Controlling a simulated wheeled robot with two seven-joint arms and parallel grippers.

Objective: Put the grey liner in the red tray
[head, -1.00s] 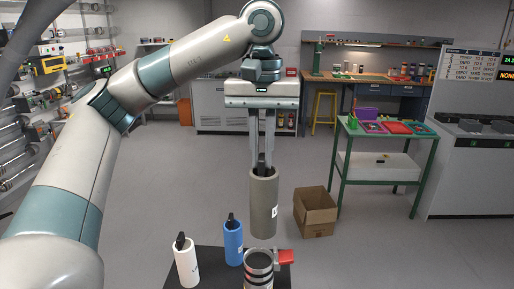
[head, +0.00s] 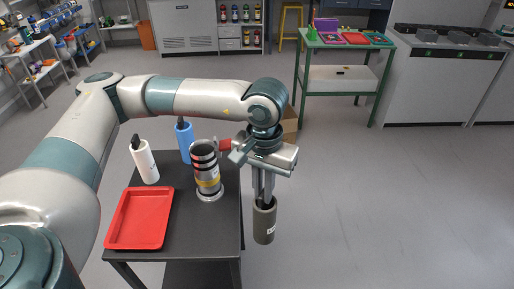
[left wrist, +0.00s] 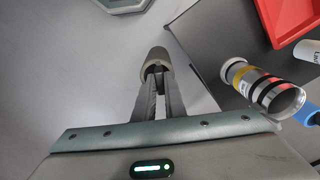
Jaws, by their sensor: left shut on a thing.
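The grey liner (head: 264,222) is an upright grey cylinder hanging in my left gripper (head: 264,197), beside the right edge of the black table, over the floor. My left gripper is shut on the liner's top end. In the left wrist view the liner (left wrist: 157,62) sits between the fingertips of the gripper (left wrist: 158,78). The red tray (head: 140,218) lies empty on the front left of the black table, left of the gripper. Its corner also shows in the left wrist view (left wrist: 287,18). My right gripper is not in view.
The black table (head: 205,232) also holds a metal cylinder (head: 207,170) with coloured bands, standing between the liner and the tray. A white liner (head: 145,162) and a blue liner (head: 186,143) stand behind the tray. A green bench (head: 340,45) stands at the back.

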